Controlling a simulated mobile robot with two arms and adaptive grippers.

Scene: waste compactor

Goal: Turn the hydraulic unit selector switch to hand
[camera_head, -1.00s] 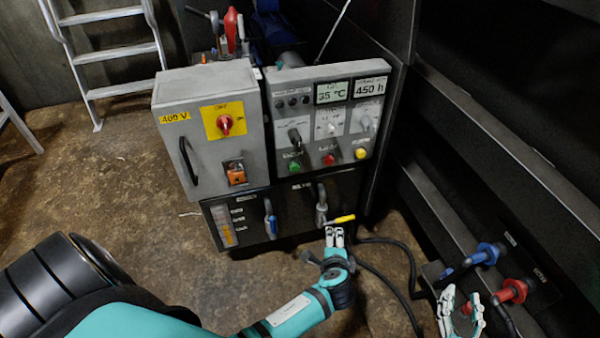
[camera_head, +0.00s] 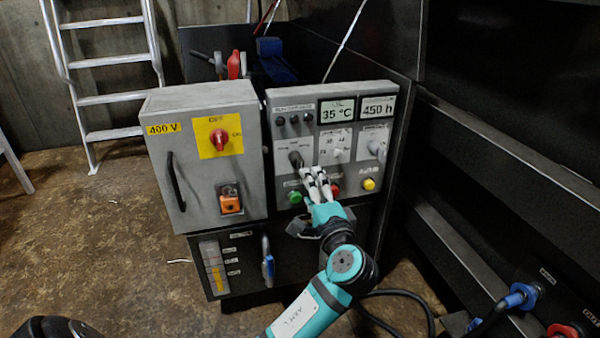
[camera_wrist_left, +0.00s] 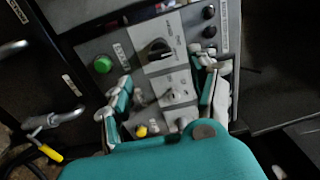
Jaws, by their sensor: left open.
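The grey control panel (camera_head: 330,140) carries a row of three selector switches. The left one is a black knob (camera_head: 296,159), the middle one a small pale knob (camera_head: 336,154), the right one a grey knob (camera_head: 377,148). Their labels are too small to read. My left gripper (camera_head: 316,172) is open in front of the panel, just below and between the black and middle knobs. In the left wrist view its spread fingers (camera_wrist_left: 166,76) flank the switch row; the black knob (camera_wrist_left: 157,48) shows just beyond the fingertips, not gripped. My right gripper is out of view.
Below the switches are a green button (camera_head: 294,197), a red button (camera_head: 336,188) partly covered by my gripper, and a yellow button (camera_head: 369,184). A grey 400 V box (camera_head: 205,150) stands left. Blue (camera_head: 522,296) and red hose fittings are at lower right.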

